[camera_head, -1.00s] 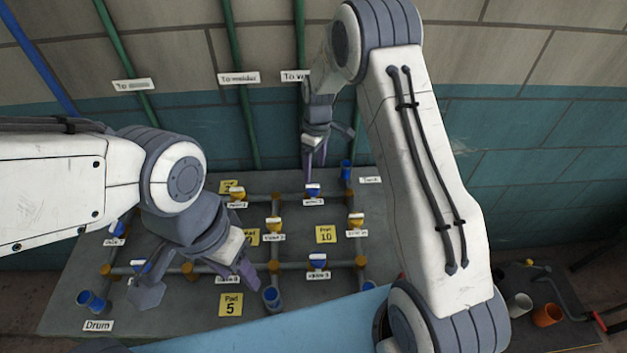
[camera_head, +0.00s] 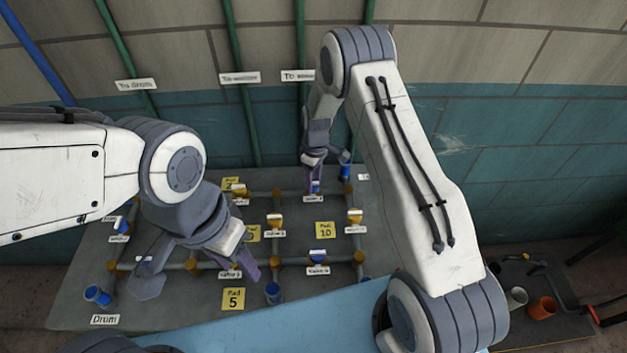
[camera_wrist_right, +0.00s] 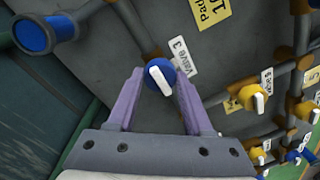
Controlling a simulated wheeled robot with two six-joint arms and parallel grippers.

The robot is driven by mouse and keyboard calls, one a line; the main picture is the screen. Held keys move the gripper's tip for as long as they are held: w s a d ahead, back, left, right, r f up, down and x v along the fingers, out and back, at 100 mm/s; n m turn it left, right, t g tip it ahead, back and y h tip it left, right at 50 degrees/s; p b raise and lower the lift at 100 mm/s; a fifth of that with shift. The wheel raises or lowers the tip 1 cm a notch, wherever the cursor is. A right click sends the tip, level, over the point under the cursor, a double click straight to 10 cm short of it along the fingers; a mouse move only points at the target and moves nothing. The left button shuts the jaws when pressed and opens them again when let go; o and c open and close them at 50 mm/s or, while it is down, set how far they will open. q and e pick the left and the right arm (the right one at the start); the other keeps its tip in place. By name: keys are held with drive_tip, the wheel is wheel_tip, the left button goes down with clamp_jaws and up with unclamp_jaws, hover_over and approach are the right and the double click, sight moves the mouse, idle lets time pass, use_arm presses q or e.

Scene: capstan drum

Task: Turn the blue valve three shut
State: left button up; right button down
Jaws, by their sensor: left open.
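The blue valve three (camera_wrist_right: 160,77), with a white bar handle, sits beside its "Valve 3" label (camera_wrist_right: 184,61) in the right wrist view. Its handle slants from upper left to lower right, roughly along the pipe. In the head view the valve (camera_head: 315,187) is at the back of the board, partly hidden by my right gripper (camera_head: 322,174). My right gripper (camera_wrist_right: 160,73) is open, one purple finger on each side of the valve with gaps showing; contact is not visible. My left gripper (camera_head: 202,274) is open and empty over the board's front left.
The grey board (camera_head: 75,300) carries pipes, several yellow and blue valves, and yellow pad labels (camera_head: 233,299). A blue pipe end (camera_wrist_right: 35,35) stands near valve three. Green pipes (camera_head: 240,100) run up the wall behind. Cups (camera_head: 543,308) stand on the right.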

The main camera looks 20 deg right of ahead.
drive_tip(key=shift+m, duration=0.3)
drive_tip(key=m+b, duration=0.2)
drive_tip(key=m, duration=0.1)
drive_tip(key=shift+f+m, duration=0.1)
drive_tip(key=shift+m, duration=0.2)
drive_tip(key=m+b, duration=0.1)
drive_tip(key=m, duration=0.3)
drive_tip(key=shift+t+b, duration=0.3)
drive_tip(key=m, duration=0.5)
drive_tip(key=shift+s, duration=0.1)
drive_tip(key=m, duration=0.4)
drive_tip(key=shift+m+t, duration=0.3)
drive_tip(key=shift+c, duration=1.5)
unclamp_jaws()
